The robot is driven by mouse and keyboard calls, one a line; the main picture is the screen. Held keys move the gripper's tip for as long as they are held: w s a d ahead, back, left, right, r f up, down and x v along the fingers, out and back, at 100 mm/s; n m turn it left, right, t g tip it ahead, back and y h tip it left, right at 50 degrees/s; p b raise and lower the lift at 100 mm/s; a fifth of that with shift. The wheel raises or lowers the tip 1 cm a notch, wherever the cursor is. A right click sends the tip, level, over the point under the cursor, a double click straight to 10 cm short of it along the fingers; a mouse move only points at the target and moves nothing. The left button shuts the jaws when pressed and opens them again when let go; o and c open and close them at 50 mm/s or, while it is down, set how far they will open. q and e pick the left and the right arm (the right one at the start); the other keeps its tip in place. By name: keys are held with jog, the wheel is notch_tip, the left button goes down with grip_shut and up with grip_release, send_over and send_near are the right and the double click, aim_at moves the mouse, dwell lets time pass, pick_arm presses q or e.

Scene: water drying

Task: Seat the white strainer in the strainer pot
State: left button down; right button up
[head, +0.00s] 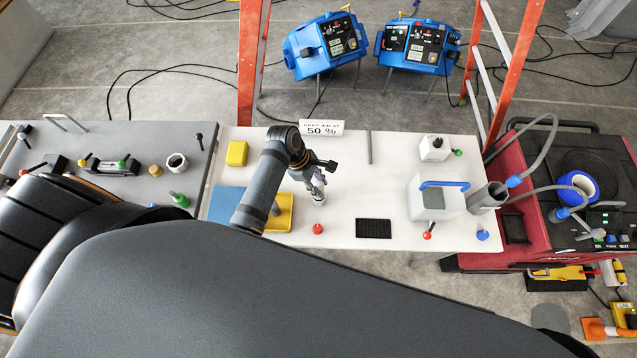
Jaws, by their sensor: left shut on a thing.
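My left gripper (318,183) points down over the white table and is shut on a small white piece (320,200), which looks like the white strainer. Its lower end is close to the tabletop; I cannot tell whether it touches. I cannot tell for sure which thing is the strainer pot. A white block with a dark round opening (434,148) stands at the back right, and a short cup with a dark opening (177,162) stands on the grey table at left. My right gripper is not in view.
A yellow block (237,153), yellow tray (283,219), red knob (318,229) and black mat (373,228) surround the gripper. A white box with a blue handle (431,203) and a grey cylinder (487,197) stand at right. A sign (322,128) stands behind.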

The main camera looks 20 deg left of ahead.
pick_arm(q)
jog(key=shift+f+b, duration=1)
jog(key=shift+f, duration=1.35)
jog(key=c, duration=0.9)
grip_release()
jog(key=shift+c, duration=0.2)
jog(key=v, duration=1.2)
